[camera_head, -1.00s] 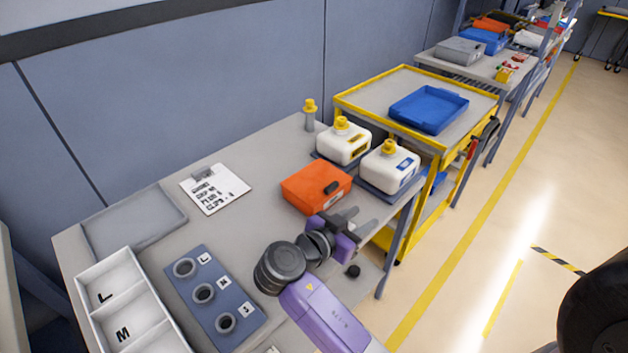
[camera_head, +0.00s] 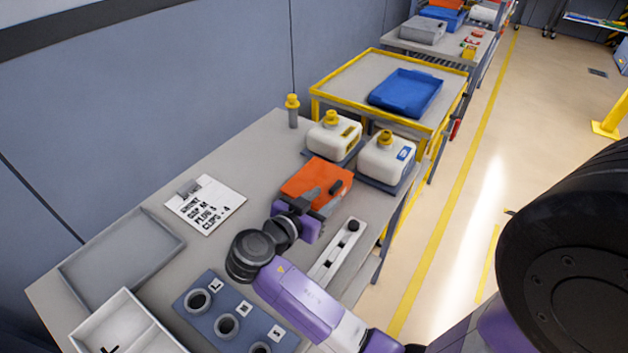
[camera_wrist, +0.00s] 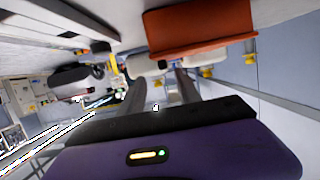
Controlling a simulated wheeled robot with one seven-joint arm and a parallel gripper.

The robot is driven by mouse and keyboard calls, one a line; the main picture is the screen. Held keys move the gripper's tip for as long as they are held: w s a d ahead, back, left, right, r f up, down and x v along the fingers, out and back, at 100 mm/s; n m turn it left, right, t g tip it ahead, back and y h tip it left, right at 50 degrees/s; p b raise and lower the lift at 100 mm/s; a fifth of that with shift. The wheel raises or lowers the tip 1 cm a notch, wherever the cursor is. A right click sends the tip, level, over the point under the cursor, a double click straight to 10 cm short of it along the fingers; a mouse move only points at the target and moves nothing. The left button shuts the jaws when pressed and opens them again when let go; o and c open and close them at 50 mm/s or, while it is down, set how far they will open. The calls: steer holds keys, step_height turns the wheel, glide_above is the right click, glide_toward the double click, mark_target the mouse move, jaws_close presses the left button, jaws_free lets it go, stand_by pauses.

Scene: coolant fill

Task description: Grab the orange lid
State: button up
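The orange lid (camera_head: 316,181) is a boxy orange piece on the grey workbench, with a small black handle (camera_head: 335,187) on its top near the right side. It also shows at the top of the wrist view (camera_wrist: 200,28), tilted by the camera's angle. My gripper (camera_head: 322,205) is at the near side of the lid in the head view, close to the handle. Whether it touches the lid I cannot tell. In the wrist view my gripper (camera_wrist: 160,88) has its two dark fingers apart with nothing seen between them.
Two white jugs with yellow caps, a left one (camera_head: 333,137) and a right one (camera_head: 386,158), stand just behind the lid. A yellow-topped bottle (camera_head: 292,111) stands further back. A pale strip with dark knobs (camera_head: 338,250) lies right of my arm. A clipboard (camera_head: 205,204) lies to the left.

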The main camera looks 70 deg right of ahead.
mark_target(335, 186)
steer(key=x, duration=0.1)
steer(key=p+x, duration=0.1)
steer(key=x, duration=0.1)
steer(key=p+x, duration=0.1)
steer(key=x, duration=0.1)
steer(key=shift+w+d+r, duration=0.2)
steer(key=shift+d, duration=0.05)
steer(key=shift+d+f, duration=0.25)
steer(key=shift+d, duration=0.15)
jaws_close()
